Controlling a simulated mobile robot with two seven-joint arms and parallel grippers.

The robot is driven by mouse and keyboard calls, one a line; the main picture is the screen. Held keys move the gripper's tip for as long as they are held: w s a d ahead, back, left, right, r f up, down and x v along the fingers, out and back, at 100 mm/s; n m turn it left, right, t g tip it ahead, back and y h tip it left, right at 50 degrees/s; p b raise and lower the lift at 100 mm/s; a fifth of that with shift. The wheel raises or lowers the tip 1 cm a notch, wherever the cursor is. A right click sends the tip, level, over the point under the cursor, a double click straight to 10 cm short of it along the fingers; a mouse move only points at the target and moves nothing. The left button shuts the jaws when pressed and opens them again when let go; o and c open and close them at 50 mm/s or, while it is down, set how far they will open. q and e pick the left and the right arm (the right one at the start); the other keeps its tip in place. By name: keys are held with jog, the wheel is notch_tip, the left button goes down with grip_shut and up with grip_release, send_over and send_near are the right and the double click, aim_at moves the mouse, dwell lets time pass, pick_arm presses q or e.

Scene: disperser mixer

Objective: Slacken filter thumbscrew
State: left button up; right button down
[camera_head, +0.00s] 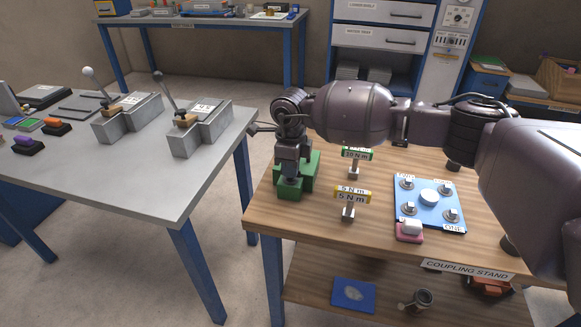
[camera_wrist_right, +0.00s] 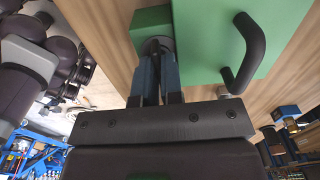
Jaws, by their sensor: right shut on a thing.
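A green filter block (camera_head: 291,189) stands at the left end of the wooden coupling stand. It also fills the top of the right wrist view (camera_wrist_right: 207,30), where a black bar handle (camera_wrist_right: 246,50) sticks out of it. My right gripper (camera_head: 290,179) comes down onto the block from above. In the wrist view its two fingers (camera_wrist_right: 157,62) are closed on a dark round thumbscrew (camera_wrist_right: 153,46) beside a smaller green part. The fingers cover much of the thumbscrew, and in the head view it is hidden. My left gripper is not in view.
Further right is a blue panel (camera_head: 430,218) with several knobs. A grey bench (camera_head: 150,180) with two lever fixtures stands left, across a gap.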

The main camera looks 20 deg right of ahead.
jog(key=c, duration=1.3)
grip_release()
jog(key=shift+o, duration=0.2)
jog(key=shift+r, duration=0.25)
notch_tip(320, 180, up, 10)
jog(key=p, duration=0.1)
jog(key=shift+r, duration=0.2)
